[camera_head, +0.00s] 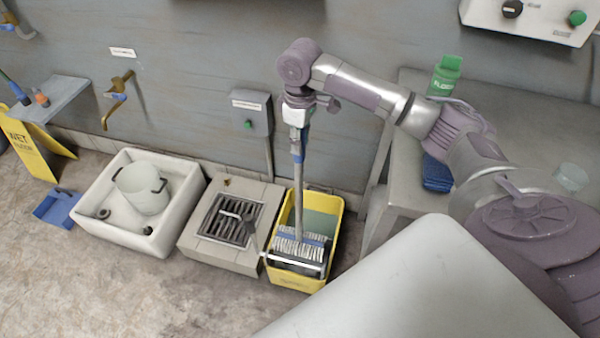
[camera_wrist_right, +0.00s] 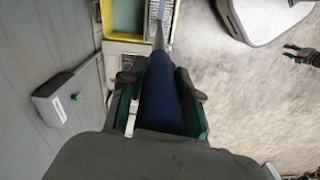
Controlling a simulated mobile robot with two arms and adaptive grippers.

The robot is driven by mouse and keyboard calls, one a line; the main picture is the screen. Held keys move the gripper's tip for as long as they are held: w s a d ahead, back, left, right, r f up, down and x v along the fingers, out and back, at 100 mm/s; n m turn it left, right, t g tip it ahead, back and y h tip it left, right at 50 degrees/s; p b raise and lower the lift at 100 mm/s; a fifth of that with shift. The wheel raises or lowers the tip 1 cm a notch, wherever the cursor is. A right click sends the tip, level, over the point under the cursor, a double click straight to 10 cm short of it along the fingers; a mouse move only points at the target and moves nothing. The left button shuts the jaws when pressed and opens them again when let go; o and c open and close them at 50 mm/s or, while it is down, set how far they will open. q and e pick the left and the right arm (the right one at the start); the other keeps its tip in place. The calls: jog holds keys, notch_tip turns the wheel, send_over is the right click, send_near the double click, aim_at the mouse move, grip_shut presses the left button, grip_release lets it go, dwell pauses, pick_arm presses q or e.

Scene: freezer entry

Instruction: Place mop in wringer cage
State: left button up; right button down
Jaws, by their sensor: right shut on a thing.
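The mop stands nearly upright, its grey-blue handle (camera_head: 297,170) running down from my right gripper (camera_head: 297,118). In the right wrist view my right gripper (camera_wrist_right: 160,88) is shut around the mop's dark blue grip (camera_wrist_right: 160,108). The lower end of the mop is inside the yellow bucket (camera_head: 332,240), at the wringer cage (camera_head: 297,268). White strips and a blue band show there. I cannot tell how deep the mop head sits in the cage. A small dark shape (camera_wrist_right: 300,53) at the right of the wrist view looks like my left gripper; its jaws are unclear.
A floor drain with a grate (camera_head: 230,222) lies left of the bucket, then a white basin (camera_head: 92,222) holding a pail (camera_head: 143,188). A grey table (camera_head: 392,197) stands to the right with a green bottle (camera_head: 445,76) and a blue cloth pile (camera_head: 437,173). Open floor lies in front.

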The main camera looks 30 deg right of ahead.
jog(key=b, duration=0.3)
send_over(301, 175)
jog(key=w, duration=0.1)
jog(key=f, duration=0.4)
jog(key=shift+w+d, duration=0.1)
jog(key=shift+d, duration=0.25)
notch_tip(301, 175, down, 10)
jog(key=shift+r, duration=0.1)
jog(key=c, duration=0.8)
grip_release()
jog(key=shift+f, duration=0.2)
jog(key=shift+r, duration=0.15)
notch_tip(301, 175, up, 12)
jog(key=shift+p, duration=0.35)
